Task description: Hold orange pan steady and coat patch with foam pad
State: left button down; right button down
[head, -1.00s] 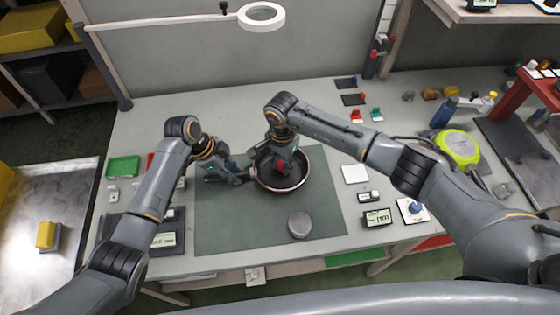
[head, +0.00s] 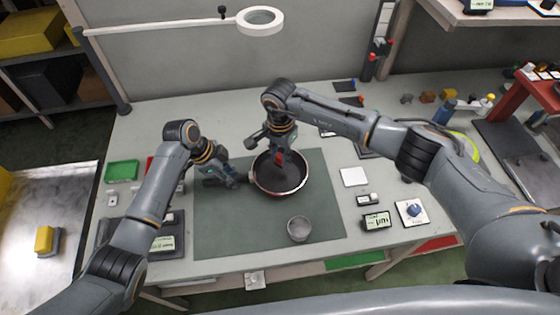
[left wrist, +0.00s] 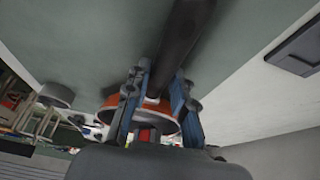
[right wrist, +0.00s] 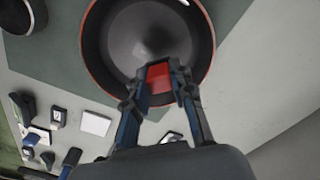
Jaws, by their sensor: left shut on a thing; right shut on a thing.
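The orange pan (head: 281,188) lies on the green-grey mat (head: 225,225) with its dark inside facing up. Its orange rim shows in the right wrist view (right wrist: 88,62). My left gripper (head: 238,180) is shut on the dark pan handle (left wrist: 185,40), at the left of the pan. My right gripper (head: 279,158) is shut on a red foam pad (right wrist: 158,78), over the pan's near-side interior in the right wrist view. A round darker patch (right wrist: 140,35) shows on the pan floor. I cannot tell whether the pad touches the pan.
A round grey tin (head: 299,229) stands on the mat below the pan. A white square (head: 354,176), a small display box (head: 376,221) and a blue-knobbed plate (head: 411,211) lie to the right. A green tray (head: 123,170) is at the left. A ring lamp (head: 260,20) hangs above.

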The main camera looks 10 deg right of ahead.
aim_at(280, 155)
jog(key=shift+r, duration=2.25)
